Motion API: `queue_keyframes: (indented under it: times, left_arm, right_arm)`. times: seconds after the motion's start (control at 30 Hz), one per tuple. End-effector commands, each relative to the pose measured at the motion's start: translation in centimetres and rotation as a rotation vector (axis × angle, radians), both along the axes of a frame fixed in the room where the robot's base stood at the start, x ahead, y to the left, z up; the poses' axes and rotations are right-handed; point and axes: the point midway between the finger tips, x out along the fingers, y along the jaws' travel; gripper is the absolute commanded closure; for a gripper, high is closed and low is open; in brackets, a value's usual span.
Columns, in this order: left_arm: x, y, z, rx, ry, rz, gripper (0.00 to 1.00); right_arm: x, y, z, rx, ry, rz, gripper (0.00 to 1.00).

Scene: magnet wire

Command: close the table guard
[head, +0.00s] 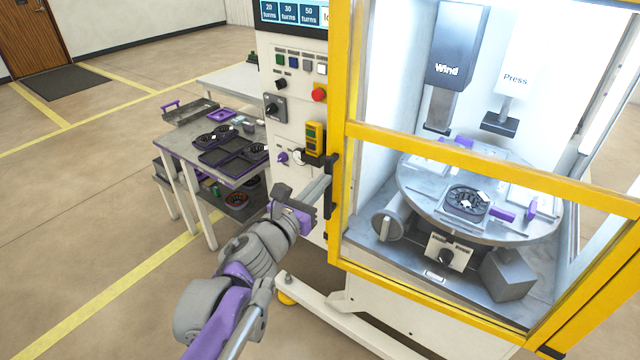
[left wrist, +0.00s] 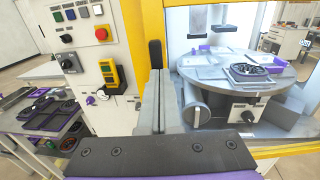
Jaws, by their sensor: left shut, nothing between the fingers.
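The table guard (head: 345,130) is a yellow frame with clear panes, at the right of the head view. It stands across the front of the machine's round table (head: 420,185); I cannot tell whether it is fully shut. Its black upright handle (head: 331,188) is on the left post and also shows in the left wrist view (left wrist: 155,54). My left gripper (head: 322,186) is shut and empty, its fingertips close to the handle; I cannot tell if they touch it. The fingers (left wrist: 155,105) hide the handle's lower part in the wrist view. My right gripper is not in view.
The control panel (head: 293,95), with buttons, a red stop knob (head: 319,93) and a yellow device (head: 314,138), is left of the guard. A side table (head: 185,150) with black and purple trays stands farther left. The floor at left is clear.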

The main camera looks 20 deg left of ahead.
Motion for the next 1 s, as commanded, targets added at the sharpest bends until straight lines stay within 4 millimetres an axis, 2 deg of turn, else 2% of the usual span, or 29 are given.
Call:
queue_keyframes:
  times: [0.33, 0.7, 0.83, 1.0]
  left_arm:
    - [0.3, 0.0, 0.0, 0.000, -0.001, -0.004, 1.00]
    - [6.3, -1.0, 0.1, 0.000, -0.002, -0.110, 1.00]
    - [7.4, -1.2, 0.0, 0.000, -0.001, -0.130, 1.00]
    - [7.6, -1.2, 0.2, -0.002, 0.000, -0.135, 1.00]
  right_arm:
    - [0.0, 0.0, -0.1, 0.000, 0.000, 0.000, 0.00]
    - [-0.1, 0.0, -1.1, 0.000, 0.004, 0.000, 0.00]
    - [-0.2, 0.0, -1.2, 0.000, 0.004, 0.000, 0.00]
    - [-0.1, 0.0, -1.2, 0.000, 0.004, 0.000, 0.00]
